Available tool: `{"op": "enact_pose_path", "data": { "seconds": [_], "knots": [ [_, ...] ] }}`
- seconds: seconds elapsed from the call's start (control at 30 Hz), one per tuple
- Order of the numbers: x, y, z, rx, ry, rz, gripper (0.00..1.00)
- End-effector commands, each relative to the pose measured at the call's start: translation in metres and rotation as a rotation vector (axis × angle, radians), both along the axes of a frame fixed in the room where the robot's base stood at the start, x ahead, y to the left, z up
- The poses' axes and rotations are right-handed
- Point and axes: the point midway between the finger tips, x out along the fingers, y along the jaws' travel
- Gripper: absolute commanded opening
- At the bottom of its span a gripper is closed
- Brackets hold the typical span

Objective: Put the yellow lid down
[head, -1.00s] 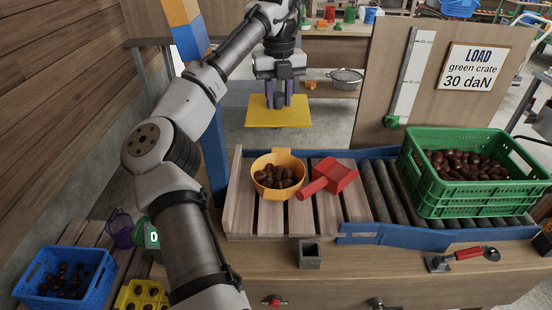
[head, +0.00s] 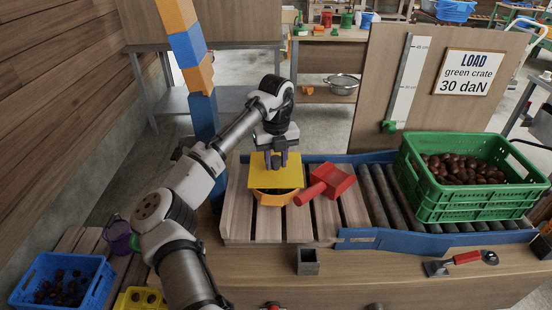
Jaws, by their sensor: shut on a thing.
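The yellow lid (head: 261,182) is a flat square plate. My gripper (head: 276,160) points down and is shut on the lid's upper side, near its middle. The lid is over the orange-yellow bowl (head: 275,197), which stands on the slatted wooden platform. It hides most of the bowl and the chestnuts seen in it earlier; only the bowl's front wall shows. I cannot tell whether the lid touches the bowl's rim.
A red scoop (head: 325,184) lies just right of the bowl. Rollers (head: 391,196) lead to a green crate (head: 465,205) of chestnuts at right. A grey square holder (head: 308,261) stands in front. A blue crate (head: 63,270) is at lower left.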

Motion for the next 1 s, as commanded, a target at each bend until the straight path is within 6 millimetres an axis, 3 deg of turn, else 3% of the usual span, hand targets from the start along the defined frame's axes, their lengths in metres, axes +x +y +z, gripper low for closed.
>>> {"op": "enact_pose_path", "data": {
  "seconds": [0.73,0.77,0.9,1.0],
  "knots": [
    [0.000,0.000,-0.012,-0.001,-0.001,-0.001,0.05],
    [0.000,0.000,-0.013,-0.001,-0.001,0.000,0.32],
    [0.000,0.000,-0.013,-0.001,-0.001,0.000,0.50],
    [0.000,0.000,-0.013,-0.001,-0.001,0.000,0.51]
  ]
}}
